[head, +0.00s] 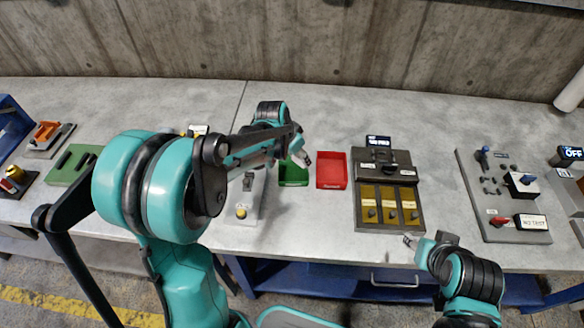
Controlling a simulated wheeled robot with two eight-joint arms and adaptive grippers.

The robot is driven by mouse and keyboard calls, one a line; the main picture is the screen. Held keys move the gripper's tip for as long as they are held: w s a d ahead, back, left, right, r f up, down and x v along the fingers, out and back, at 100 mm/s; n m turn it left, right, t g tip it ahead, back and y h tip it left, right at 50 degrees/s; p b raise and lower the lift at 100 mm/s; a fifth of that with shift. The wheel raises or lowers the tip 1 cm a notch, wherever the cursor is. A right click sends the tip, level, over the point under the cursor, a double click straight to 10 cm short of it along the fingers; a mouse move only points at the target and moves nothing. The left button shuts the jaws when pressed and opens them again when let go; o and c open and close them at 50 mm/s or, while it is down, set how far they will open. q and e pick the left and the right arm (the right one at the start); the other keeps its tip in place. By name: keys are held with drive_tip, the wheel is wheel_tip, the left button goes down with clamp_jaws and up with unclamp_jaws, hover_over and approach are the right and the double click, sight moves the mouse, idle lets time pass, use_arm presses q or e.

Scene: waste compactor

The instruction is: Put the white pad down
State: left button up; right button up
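My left gripper (302,157) hangs over the upper edge of a small green tray (293,176), pointing down and to the right. A small pale patch shows at its fingertips; I cannot tell whether it is the white pad or the fingertips themselves. No white pad can be clearly made out elsewhere. A red tray (331,171) stands just right of the green one and looks empty. My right gripper (409,240) is at the table's front edge, below the brass-panelled box, with nothing visible in it. Its fingers are too small to read.
A dark box with brass panels (390,207) stands right of the red tray. A grey control board (503,195) is further right. A pale panel with a yellow knob (241,211) lies left of the green tray, partly hidden by my arm. A green block (70,166) sits far left.

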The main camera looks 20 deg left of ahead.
sight(295, 169)
use_arm(q)
drive_tip(key=shift+w+a+f, duration=0.15)
drive_tip(key=shift+a+f, duration=0.3)
drive_tip(key=shift+a, duration=0.15)
drive_tip(key=shift+w+a+f, duration=0.1)
drive_tip(key=shift+a+f, duration=0.3)
drive_tip(key=shift+a, duration=0.2)
wheel_tip(295, 169, down, 3)
drive_tip(key=shift+f+b, duration=0.2)
drive_tip(key=shift+b, duration=0.9)
drive_tip(key=shift+f, duration=0.2)
drive_tip(key=shift+f, duration=0.15)
drive_tip(key=o, duration=1.3)
drive_tip(key=shift+c, duration=0.2)
